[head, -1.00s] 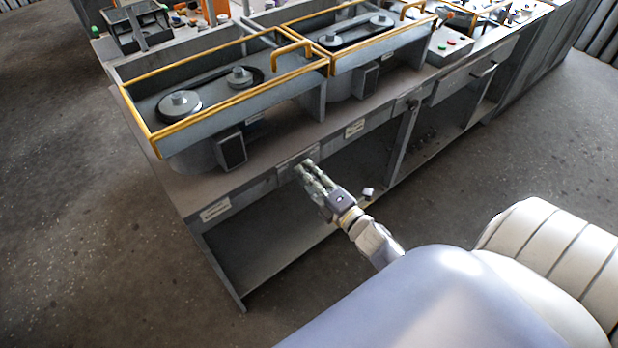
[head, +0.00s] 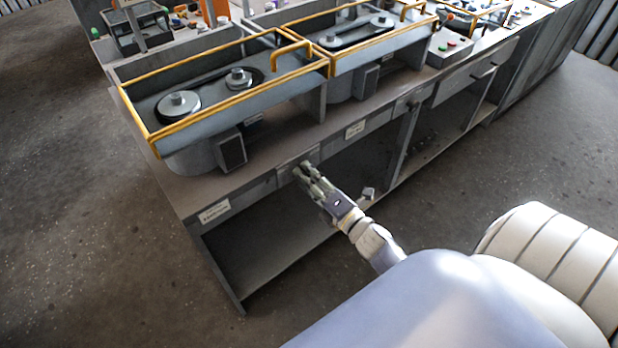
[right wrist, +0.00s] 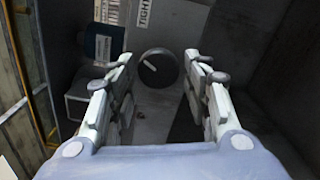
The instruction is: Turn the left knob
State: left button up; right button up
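In the right wrist view, a round dark knob (right wrist: 158,68) with a short white mark on its face sits between the spread fingers of my right gripper (right wrist: 160,66). The fingers are open, one on each side of it. Clear gaps show beside the knob, and I cannot tell how far the tips are from it in depth. In the head view, my right gripper (head: 303,171) is at the front panel of the grey bench (head: 245,190), below the left belt unit. The knob is hidden there. My left gripper is not in view.
Yellow-railed belt units with pulleys (head: 179,103) stand on the bench top. A white label (head: 214,211) is on the panel to the left. Open shelf space lies below the panel. A button box (head: 447,46) stands further right. The floor in front is clear.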

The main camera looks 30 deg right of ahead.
dwell(0.3)
jog(key=s, duration=1.2)
jog(key=shift+d, duration=0.45)
